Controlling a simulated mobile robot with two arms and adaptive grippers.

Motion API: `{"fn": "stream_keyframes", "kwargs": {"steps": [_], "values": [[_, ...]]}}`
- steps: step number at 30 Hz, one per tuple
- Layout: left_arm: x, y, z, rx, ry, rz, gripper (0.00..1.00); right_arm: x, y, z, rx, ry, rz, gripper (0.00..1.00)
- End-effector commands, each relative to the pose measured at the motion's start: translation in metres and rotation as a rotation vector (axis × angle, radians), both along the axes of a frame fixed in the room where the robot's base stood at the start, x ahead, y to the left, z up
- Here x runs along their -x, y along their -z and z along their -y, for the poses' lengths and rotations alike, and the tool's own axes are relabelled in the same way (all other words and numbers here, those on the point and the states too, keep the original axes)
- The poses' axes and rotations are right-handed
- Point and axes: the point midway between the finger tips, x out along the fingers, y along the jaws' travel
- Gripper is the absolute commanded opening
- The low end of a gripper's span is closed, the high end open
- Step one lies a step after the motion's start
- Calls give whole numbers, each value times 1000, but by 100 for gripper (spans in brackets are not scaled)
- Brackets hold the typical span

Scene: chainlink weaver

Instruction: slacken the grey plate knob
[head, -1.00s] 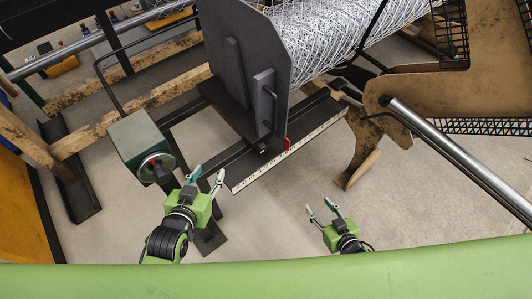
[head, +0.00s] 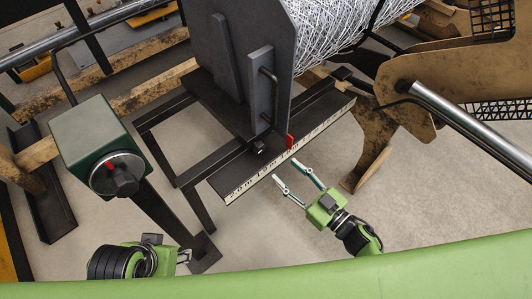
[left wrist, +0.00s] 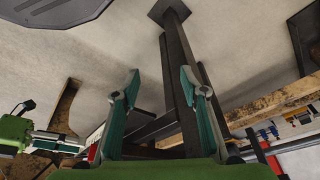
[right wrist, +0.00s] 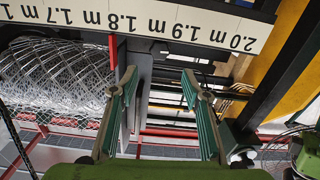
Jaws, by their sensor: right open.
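The upright grey plate (head: 228,70) stands on a dark rail frame, with a bar handle (head: 268,95) on its face. A small dark knob (head: 258,147) sits at its foot, beside a red pointer (head: 289,141) on the ruler strip (head: 262,172). My right gripper (head: 293,176) is open and empty, just in front of the ruler, right of and below the knob. Its open fingers show in the right wrist view (right wrist: 157,85) with the ruler beyond. My left gripper (head: 184,256) is low at the left, partly hidden; its wrist view (left wrist: 160,80) shows the fingers apart and empty.
A green box (head: 90,135) with a black dial knob (head: 122,180) and red mark stands at the left on a dark post. A wire mesh roll (head: 335,30) lies behind the plate. A steel bar (head: 470,125) slants at the right.

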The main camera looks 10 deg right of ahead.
Motion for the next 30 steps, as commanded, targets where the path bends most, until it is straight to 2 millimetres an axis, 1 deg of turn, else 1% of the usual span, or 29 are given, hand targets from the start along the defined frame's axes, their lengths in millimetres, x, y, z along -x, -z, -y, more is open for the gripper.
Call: {"fn": "stream_keyframes", "kwargs": {"steps": [1, 6, 12, 18, 27, 29, 30], "values": [[0, 4, 0, 0, 0, 0, 40, -11, 0, -8, -2, 1, 4, 43], [0, 10, 0, 0, 0, 1, 40, -41, 0, -30, -2, 0, 4, 43], [-3, 15, 1, 2, 0, 10, 40, -67, 1, -49, 0, 1, 1, 43], [-10, 14, 2, 7, 3, 40, 40, -79, 0, -57, 0, 1, 0, 43], [-12, 13, 3, 9, 4, 48, 40, -80, 0, -58, 1, 1, -1, 43], [-12, 13, 3, 9, 4, 48, 40, -80, 0, -58, 1, 1, -1, 28], [-12, 13, 3, 10, 4, 49, 40, -80, 0, -58, 1, 1, -1, 17]]}}
